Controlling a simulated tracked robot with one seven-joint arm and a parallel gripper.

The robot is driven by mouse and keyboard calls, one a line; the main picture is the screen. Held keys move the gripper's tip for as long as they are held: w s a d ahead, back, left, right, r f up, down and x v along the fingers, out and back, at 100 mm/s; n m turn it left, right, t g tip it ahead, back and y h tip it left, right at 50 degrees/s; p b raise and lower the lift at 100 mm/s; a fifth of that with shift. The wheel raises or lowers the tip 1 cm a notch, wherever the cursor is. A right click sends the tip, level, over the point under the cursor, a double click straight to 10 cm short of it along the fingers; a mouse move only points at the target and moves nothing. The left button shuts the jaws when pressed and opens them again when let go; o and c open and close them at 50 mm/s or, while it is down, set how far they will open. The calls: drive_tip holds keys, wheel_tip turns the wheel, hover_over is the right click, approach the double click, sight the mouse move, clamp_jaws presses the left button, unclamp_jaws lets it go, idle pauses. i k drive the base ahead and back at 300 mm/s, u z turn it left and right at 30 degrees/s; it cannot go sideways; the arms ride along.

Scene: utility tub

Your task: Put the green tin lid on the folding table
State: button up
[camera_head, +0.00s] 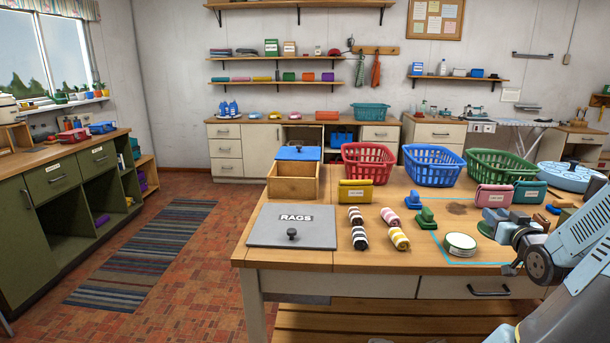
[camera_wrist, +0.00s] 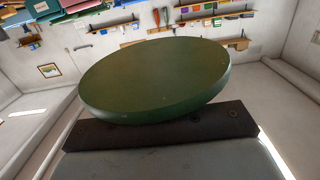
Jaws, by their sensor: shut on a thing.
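The green tin lid (camera_wrist: 155,75) is a dark green disc that fills the middle of the wrist view, tilted. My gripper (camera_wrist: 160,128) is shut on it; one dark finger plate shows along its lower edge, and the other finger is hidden. I cannot identify a folding table with certainty in either view.
A wooden worktable (camera_head: 390,265) stands in front, with a grey RAGS lid (camera_head: 290,228), a round pale-topped green tin (camera_head: 460,243), rolled cloths and brushes on it. Red (camera_head: 368,163), blue (camera_head: 434,165) and green (camera_head: 502,165) baskets line its back. Open floor with a striped rug (camera_head: 145,255) lies left.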

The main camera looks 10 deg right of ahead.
sight(502, 250)
drive_tip(key=u, duration=0.05)
drive_tip(key=k, duration=1)
drive_tip(key=z, duration=0.05)
